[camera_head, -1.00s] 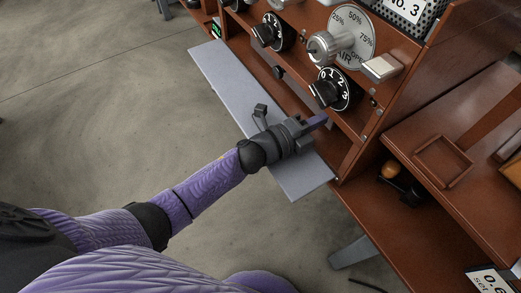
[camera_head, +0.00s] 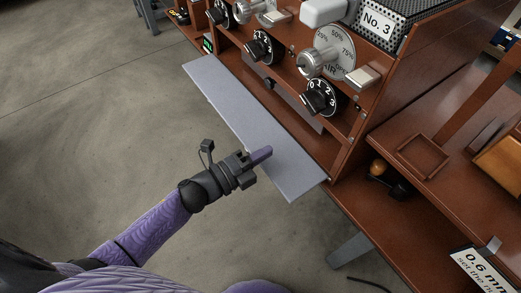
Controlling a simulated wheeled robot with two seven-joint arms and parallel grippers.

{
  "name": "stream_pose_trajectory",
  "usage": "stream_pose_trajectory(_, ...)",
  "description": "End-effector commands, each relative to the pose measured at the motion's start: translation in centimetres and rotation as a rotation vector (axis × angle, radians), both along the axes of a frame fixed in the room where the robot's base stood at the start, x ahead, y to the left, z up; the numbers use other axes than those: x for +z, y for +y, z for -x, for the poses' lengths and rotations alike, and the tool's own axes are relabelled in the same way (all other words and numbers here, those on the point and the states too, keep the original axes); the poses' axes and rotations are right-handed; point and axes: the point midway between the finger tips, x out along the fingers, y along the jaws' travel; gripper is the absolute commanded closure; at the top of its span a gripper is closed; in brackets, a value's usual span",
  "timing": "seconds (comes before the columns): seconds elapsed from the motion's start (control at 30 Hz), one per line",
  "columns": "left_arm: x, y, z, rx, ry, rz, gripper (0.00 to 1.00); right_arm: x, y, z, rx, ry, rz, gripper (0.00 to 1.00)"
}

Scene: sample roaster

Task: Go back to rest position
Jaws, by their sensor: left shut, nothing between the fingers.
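My left arm comes in from the lower left. The roaster's brown panel carries black knobs; the nearest one (camera_head: 319,97) is marked with numbers. An air dial (camera_head: 335,50) with a silver knob (camera_head: 312,64) sits above it. My right gripper is not in view.
A brown side table (camera_head: 400,124) with a square recessed tray (camera_head: 424,155) stands at the right. A wooden-handled tool (camera_head: 378,166) lies on the shelf below. A white label (camera_head: 485,270) is at the lower right. The floor (camera_head: 110,120) at the left is open.

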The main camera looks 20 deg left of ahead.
Motion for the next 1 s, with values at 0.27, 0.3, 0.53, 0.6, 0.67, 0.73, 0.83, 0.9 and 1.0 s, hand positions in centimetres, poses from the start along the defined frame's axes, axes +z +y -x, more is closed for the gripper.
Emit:
stream_pose_trajectory(0.27,0.0,0.7,0.3,0.099,0.078,0.061,1.0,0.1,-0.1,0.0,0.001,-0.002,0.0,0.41)
stream_pose_trajectory(0.3,-0.2,1.2,0.3,0.19,0.155,0.116,1.0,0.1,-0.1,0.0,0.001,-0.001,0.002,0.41)
stream_pose_trajectory(0.53,-2.9,4.9,5.1,0.757,0.726,0.495,1.0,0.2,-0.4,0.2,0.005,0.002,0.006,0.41)
stream_pose_trajectory(0.6,-3.6,5.4,7.4,0.881,0.872,0.573,1.0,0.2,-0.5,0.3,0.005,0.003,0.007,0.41)
stream_pose_trajectory(0.67,-4.0,5.6,9.3,0.974,0.984,0.628,1.0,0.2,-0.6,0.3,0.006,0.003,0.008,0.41)
stream_pose_trajectory(0.73,-4.3,5.6,11.7,1.07,1.104,0.68,1.0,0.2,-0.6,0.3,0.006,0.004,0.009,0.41)
stream_pose_trajectory(0.83,-4.3,5.4,15.0,1.195,1.262,0.734,1.0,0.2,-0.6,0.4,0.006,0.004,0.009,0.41)
stream_pose_trajectory(0.9,-4.1,5.2,17.3,1.275,1.366,0.762,1.0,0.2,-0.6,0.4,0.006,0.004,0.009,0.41)
stream_pose_trajectory(1.0,-3.5,4.8,20.6,1.386,1.508,0.786,1.0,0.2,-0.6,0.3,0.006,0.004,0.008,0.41)
